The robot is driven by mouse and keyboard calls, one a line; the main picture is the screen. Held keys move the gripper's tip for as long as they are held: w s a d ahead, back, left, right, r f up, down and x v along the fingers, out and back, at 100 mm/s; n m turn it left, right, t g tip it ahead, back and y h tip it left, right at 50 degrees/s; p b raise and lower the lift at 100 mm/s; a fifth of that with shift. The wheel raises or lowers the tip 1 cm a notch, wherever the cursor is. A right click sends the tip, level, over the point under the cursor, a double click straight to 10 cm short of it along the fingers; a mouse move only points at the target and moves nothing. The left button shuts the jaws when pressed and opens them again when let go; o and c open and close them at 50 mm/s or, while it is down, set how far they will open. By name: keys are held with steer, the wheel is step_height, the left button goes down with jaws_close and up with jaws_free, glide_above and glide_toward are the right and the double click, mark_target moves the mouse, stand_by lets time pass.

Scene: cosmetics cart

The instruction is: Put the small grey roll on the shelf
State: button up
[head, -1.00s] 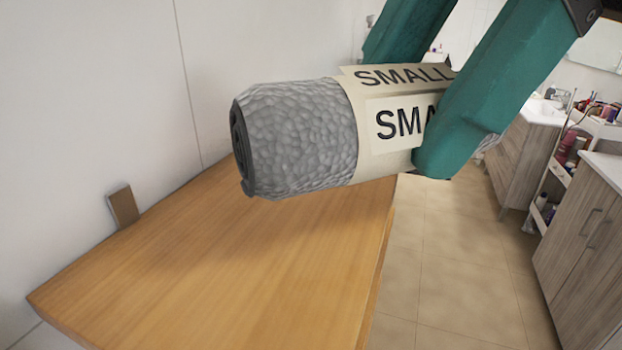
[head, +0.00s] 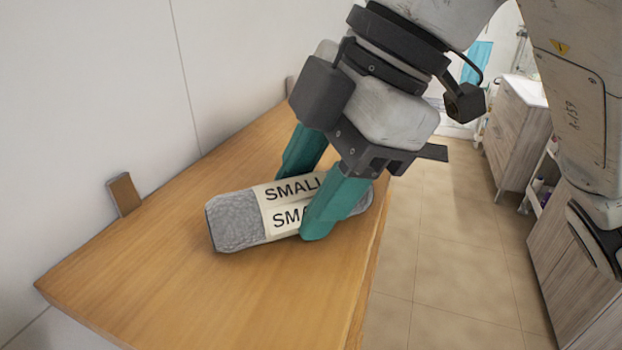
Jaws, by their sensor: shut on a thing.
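The small grey roll (head: 236,221) has a textured grey surface and a cream band marked "SMALL" around its middle. It lies on its side at the wooden shelf (head: 190,285), low over the board and seemingly resting on it. My gripper (head: 310,205) comes down from above, with one teal finger on the far side of the roll and one on the near side. It is shut on the roll at the labelled band. The fingers hide part of the label and of the roll's right part.
A small wooden bracket (head: 124,195) stands at the wall edge of the shelf. The white wall (head: 90,100) runs along the left. The shelf is bare to the left and in front of the roll. Tiled floor (head: 440,260) and wood-fronted cabinets (head: 515,145) lie to the right.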

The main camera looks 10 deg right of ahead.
steer(key=shift+f, duration=0.1)
steer(key=o, duration=1.1)
steer(key=shift+c, duration=0.2)
steer(key=shift+r, duration=0.25)
steer(key=v, duration=1.1)
steer(key=shift+d+r, duration=0.2)
steer(key=shift+r, duration=0.15)
